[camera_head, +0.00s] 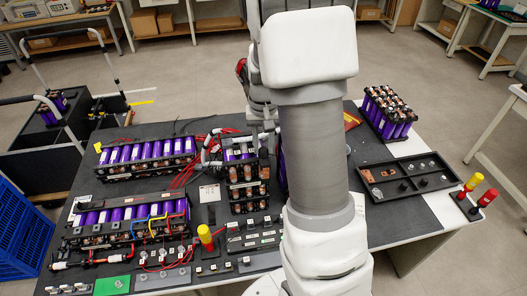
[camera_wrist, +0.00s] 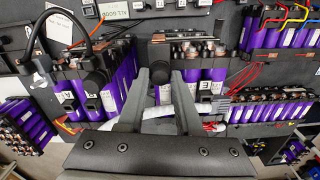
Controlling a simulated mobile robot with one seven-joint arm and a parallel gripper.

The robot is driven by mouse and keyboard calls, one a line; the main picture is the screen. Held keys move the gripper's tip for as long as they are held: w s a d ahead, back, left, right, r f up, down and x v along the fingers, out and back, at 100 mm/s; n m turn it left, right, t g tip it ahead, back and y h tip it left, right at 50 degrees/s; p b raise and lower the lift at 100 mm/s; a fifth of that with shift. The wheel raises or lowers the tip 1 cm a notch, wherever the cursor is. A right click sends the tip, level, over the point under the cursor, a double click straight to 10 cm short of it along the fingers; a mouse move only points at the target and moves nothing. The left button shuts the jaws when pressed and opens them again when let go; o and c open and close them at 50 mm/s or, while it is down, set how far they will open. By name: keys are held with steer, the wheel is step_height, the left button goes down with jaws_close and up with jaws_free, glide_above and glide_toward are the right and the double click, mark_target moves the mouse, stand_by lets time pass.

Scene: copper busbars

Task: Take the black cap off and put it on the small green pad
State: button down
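The small green pad (camera_head: 112,286) lies flat at the front left edge of the dark worktable in the head view, with nothing on it. In the wrist view a dark cap-like piece (camera_wrist: 97,79) sits on the purple battery module at the left; I take it for the black cap, but its shape is unclear. My gripper (camera_wrist: 160,75) is open and empty, its two grey fingers apart in front of the module's purple cells. The cap-like piece is left of the left finger, apart from it.
Battery packs (camera_head: 147,155) with red wires crowd the table's left. A black cable (camera_wrist: 58,18) loops by the module in the wrist view. A dark tray (camera_head: 405,178) of small parts and a purple cell block (camera_head: 388,113) stand right. A blue crate (camera_head: 22,235) is beyond the left edge.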

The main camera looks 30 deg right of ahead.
mark_target(263, 149)
steer(key=shift+r+p, duration=1.9)
steer(key=shift+r, duration=0.65)
steer(key=shift+a+f, duration=0.1)
steer(key=shift+f, duration=0.05)
